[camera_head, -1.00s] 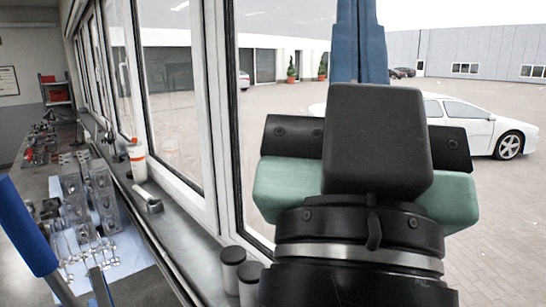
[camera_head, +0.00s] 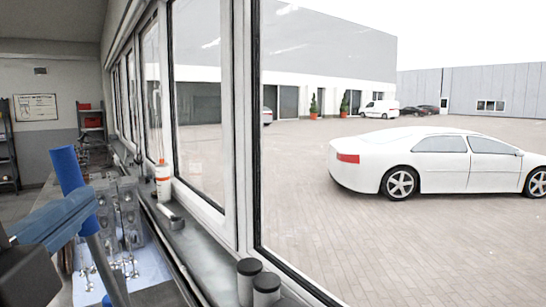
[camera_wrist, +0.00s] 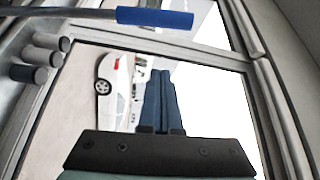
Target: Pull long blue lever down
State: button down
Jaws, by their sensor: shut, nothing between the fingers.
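The long lever has a blue cylindrical handle (camera_head: 67,172) at the left of the head view, tilted on a thin grey rod (camera_head: 114,272) that runs down. In the wrist view the blue handle (camera_wrist: 155,18) lies across the top, its rod running off to the left. My gripper (camera_head: 92,198) comes in from the left edge, its blue fingers shut and empty. The fingers cross in front of the handle's lower part and hide some of it. In the wrist view my fingertips (camera_wrist: 160,72) point toward the handle with a visible gap below it; I cannot tell about contact elsewhere.
A workbench with metal engine parts (camera_head: 128,215) stands behind the lever. A window sill holds dark-capped canisters (camera_head: 266,288) and a white bottle with an orange cap (camera_head: 162,185). Window frames (camera_head: 243,130) run along the right; a white car stands outside.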

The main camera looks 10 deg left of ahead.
aim_at(84, 184)
jog(key=w+a+p, duration=0.6)
jog(key=shift+w, duration=0.1)
dwell(0.3)
jog(key=shift+d, duration=0.1)
jog(key=s+a+f+n+t+y+b, duration=0.1)
jog(key=s+a+f+n+y+b, duration=0.1)
jog(key=s+a+f+n+b, duration=0.2)
jog(key=s+a+f+n+y+b, duration=0.2)
jog(key=s+a+f+b, duration=0.8)
jog(key=b, duration=1.1)
jog(key=shift+s+a+f+n+t, duration=0.15)
jog(key=shift+s+a+n+t, duration=0.2)
jog(key=shift+s+n, duration=1.15)
jog(key=shift+s, duration=0.1)
